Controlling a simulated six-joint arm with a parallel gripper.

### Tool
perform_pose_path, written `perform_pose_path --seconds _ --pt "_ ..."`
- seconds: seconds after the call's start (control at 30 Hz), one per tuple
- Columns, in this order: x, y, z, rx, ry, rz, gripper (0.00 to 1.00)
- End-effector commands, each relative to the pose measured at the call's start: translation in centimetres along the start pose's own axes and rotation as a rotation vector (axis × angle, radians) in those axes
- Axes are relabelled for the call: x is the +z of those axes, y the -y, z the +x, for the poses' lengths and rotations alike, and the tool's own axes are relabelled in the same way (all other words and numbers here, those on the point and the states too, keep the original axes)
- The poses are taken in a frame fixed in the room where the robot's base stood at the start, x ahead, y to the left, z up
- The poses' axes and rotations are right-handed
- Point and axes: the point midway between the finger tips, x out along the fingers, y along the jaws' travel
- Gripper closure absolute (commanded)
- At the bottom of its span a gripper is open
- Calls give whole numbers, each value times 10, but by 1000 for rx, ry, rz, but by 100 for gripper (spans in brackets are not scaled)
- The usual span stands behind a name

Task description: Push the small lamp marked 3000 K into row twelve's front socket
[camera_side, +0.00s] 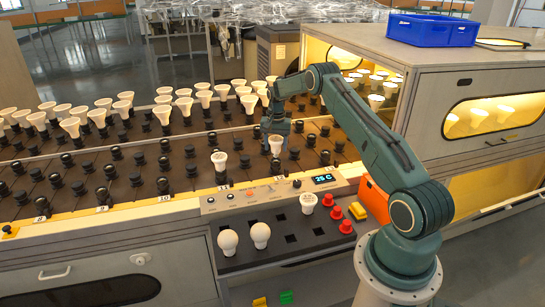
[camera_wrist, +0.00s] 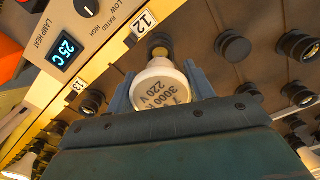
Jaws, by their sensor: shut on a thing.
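My gripper (camera_wrist: 160,88) is shut on a small white lamp (camera_wrist: 158,92). In the wrist view its face reads 3000 K and 220 V, with a finger on each side. The front socket of row twelve (camera_wrist: 159,42) shows just beyond the lamp, beside the 12 label (camera_wrist: 143,22). The lamp partly covers this socket, and I cannot tell whether its base is inside. In the side view my gripper (camera_side: 276,132) is over the front rows and the held lamp (camera_side: 276,146) hangs below it, over the dark socket board.
Another lamp (camera_side: 219,161) stands in a front socket near label 11. The front panel holds two round bulbs (camera_side: 228,241), a white lamp (camera_side: 308,202) and red caps (camera_side: 346,226). Many lamps stand in the back rows. A lit cabinet (camera_side: 445,75) bounds the right side.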

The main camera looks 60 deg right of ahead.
Motion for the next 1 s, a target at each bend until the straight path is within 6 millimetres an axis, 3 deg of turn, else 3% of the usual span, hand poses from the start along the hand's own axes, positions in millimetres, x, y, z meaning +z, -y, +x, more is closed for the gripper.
perform_pose_path --seconds 1.0 --pt "0 0 22 0 0 0 70"
